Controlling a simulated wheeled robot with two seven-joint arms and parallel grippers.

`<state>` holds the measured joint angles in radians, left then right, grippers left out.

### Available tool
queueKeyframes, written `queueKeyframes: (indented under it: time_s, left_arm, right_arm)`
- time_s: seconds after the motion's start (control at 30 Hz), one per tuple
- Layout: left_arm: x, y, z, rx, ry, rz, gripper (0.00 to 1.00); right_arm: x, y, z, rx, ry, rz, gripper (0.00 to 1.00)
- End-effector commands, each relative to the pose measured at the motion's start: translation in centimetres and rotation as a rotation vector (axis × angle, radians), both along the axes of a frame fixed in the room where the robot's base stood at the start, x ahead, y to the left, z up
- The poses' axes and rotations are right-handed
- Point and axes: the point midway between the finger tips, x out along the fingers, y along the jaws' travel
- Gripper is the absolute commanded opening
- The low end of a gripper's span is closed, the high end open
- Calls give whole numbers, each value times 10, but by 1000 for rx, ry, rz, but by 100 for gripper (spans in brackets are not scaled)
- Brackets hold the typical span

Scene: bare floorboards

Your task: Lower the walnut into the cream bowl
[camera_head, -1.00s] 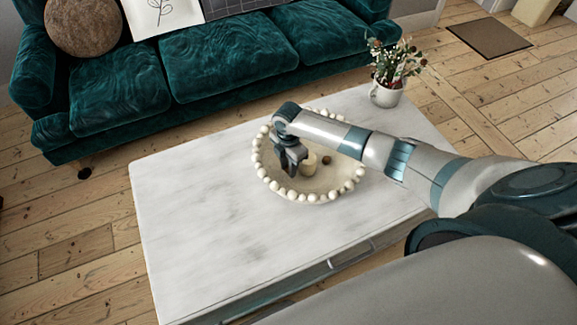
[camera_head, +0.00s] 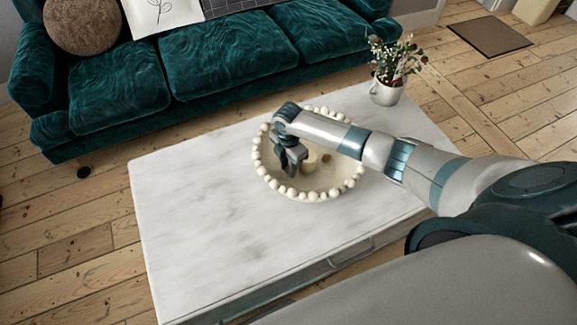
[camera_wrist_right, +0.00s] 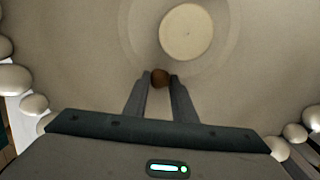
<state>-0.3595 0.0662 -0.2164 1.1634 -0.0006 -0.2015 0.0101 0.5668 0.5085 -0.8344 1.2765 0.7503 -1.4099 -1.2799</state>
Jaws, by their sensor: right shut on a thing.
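The cream bowl (camera_head: 335,190) stands on the white table, with a rim of round cream beads. My right gripper (camera_head: 291,170) points down inside the bowl's rim, left of the bowl's middle. In the right wrist view the gripper (camera_wrist_right: 160,80) is shut on the small brown walnut (camera_wrist_right: 160,77), held between the fingertips above the bowl's inner surface (camera_wrist_right: 95,60). I cannot tell whether the walnut touches the bowl. My left gripper is not in view.
The white marbled table (camera_head: 210,220) is clear to the left of the bowl. A white pot with a flowering plant (camera_head: 386,90) stands at its back right corner. A teal sofa (camera_head: 235,55) stands behind the table.

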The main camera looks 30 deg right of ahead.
Motion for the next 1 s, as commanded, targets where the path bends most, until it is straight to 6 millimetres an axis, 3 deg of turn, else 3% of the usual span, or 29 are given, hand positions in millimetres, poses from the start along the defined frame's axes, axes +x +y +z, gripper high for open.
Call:
queueKeyframes:
  time_s: [1.0]
  left_arm:
    - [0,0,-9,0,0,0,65]
  right_arm:
    - [0,0,-13,0,1,0,4]
